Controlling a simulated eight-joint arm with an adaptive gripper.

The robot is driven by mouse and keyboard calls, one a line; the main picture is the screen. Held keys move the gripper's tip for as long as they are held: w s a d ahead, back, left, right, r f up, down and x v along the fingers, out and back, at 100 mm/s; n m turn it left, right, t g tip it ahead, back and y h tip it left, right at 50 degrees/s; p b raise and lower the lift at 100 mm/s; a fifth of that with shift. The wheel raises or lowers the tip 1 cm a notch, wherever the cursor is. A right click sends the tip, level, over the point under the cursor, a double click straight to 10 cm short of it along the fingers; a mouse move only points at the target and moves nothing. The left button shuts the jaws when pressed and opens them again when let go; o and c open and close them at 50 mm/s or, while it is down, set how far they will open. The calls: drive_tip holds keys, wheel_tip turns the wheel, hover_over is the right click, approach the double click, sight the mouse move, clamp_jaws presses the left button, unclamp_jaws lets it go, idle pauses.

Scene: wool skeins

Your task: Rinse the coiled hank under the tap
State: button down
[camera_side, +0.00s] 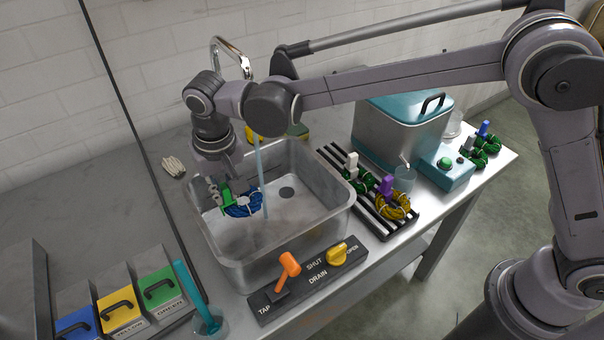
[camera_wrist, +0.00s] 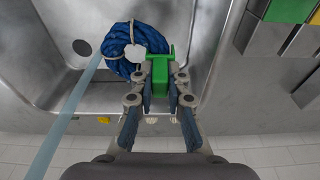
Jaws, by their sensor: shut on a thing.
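The coiled hank is blue with pale ties and a green tag; it shows in the side view (camera_side: 243,205) and in the wrist view (camera_wrist: 122,45). My gripper (camera_side: 222,192) is shut on the green tag (camera_wrist: 160,76), one finger on each side. It holds the hank inside the metal sink basin (camera_side: 325,230). The water stream (camera_side: 261,185) runs from the tap (camera_side: 232,48), close to the hank. In the wrist view the stream (camera_wrist: 70,105) passes by the hank's left edge; I cannot tell whether they touch. The orange tap lever (camera_side: 289,264) stands at the front.
A yellow drain knob (camera_side: 338,254) is beside the lever. Right of the sink, a slatted rack (camera_side: 372,222) holds a green skein and a yellow skein (camera_side: 393,206). A teal-lidded metal box (camera_side: 390,132) stands behind. Coloured bins (camera_side: 160,287) and a cup (camera_side: 212,325) are at front left.

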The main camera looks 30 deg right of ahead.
drive_tip(key=shift+a, duration=1.3)
drive_tip(key=shift+r, duration=1)
wheel_tip(320, 180, up, 6)
idle(0.3)
idle(0.4)
